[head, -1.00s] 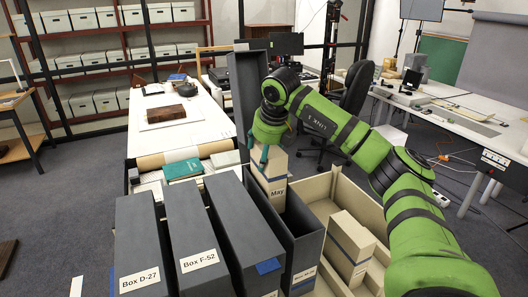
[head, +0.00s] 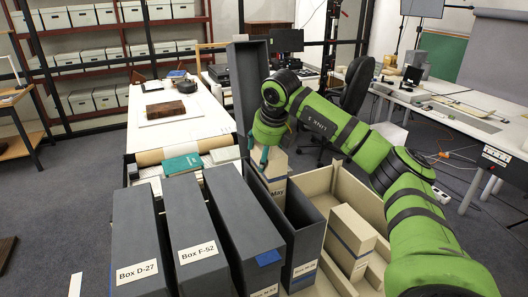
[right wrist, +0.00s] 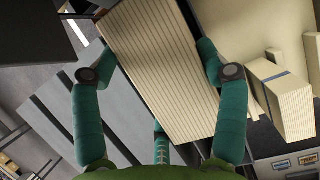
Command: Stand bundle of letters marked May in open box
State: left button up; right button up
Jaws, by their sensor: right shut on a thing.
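The May bundle (head: 279,185) is a tall cream block with a blue band and a "May" label. My right gripper (head: 265,156) is shut on its upper part and holds it upright at the far end of the open dark grey box (head: 306,250). The bundle's lower part is hidden by the box wall; I cannot tell how deep it sits. In the right wrist view, the fingers of my right gripper (right wrist: 160,75) lie on both sides of the bundle's ridged top (right wrist: 165,100). My left gripper is not in view.
Closed grey boxes D-27 (head: 137,235), F-52 (head: 192,215) and another (head: 242,225) stand left of the open box. A tall grey panel (head: 249,90) rises behind it. A cream tray (head: 315,190) on the right holds another banded bundle (head: 350,240).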

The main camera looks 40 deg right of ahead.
jog(key=shift+f+b, duration=0.9)
jog(key=shift+f, duration=0.4)
jog(key=o, duration=1.7)
jog(key=shift+o, duration=0.2)
jog(key=shift+r+p, duration=2.7)
jog(key=shift+r, duration=0.35)
jog(key=shift+f, duration=0.1)
